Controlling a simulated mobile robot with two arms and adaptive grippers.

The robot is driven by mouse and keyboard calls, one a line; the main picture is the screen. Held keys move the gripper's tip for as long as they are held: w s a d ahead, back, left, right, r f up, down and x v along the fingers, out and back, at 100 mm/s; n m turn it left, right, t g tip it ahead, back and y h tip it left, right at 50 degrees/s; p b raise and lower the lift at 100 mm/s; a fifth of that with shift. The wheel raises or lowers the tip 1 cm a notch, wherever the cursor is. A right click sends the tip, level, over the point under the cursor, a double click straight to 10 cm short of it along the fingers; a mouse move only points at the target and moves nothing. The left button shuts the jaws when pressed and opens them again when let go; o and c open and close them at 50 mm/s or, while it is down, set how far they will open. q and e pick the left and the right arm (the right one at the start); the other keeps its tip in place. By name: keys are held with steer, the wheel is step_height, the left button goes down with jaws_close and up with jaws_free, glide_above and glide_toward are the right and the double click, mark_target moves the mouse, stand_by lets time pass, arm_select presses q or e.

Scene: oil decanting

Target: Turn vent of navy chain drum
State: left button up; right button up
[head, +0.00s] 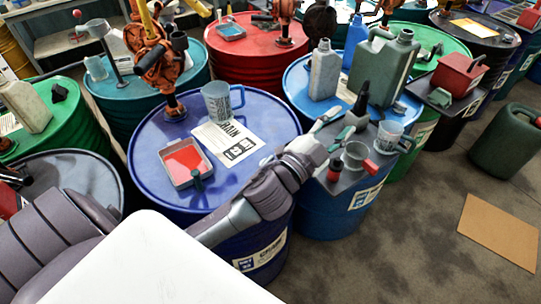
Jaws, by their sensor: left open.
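A navy drum (155,135) stands in the middle of the head view, with an orange pump fixed in its lid at the back. A paper sheet (228,142) with large print ending in "AIN" lies on its lid. I cannot pick out the vent; it may be small or hidden by my arm. My left arm reaches across the front right of this drum. My left gripper (341,118) is open, past the drum's right edge and above the neighbouring blue drum (298,80). Nothing shows between its fingers. My right gripper is not in view.
A clear jug (221,102) and a tray of red liquid (186,160) stand on the navy lid. A dark tray (373,178) with cups and a funnel is close to my left gripper. A green jerrycan (384,72) stands behind it.

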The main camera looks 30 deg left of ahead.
arm_select(q)
steer(key=d+r+m+g+h, duration=0.3)
steer(key=d+r+m+h, duration=0.4)
steer(key=m+h, duration=0.5)
steer(key=m+g+y, duration=1.3)
steer(key=g+y, duration=0.3)
steer(key=g, duration=0.1)
glide_above(270, 158)
step_height(270, 158, down, 15)
step_height(270, 158, down, 12)
steer(key=p, duration=0.3)
steer(key=shift+r, duration=0.15)
steer(key=shift+f+m+p, duration=0.3)
steer(key=shift+f, duration=0.4)
jaws_close()
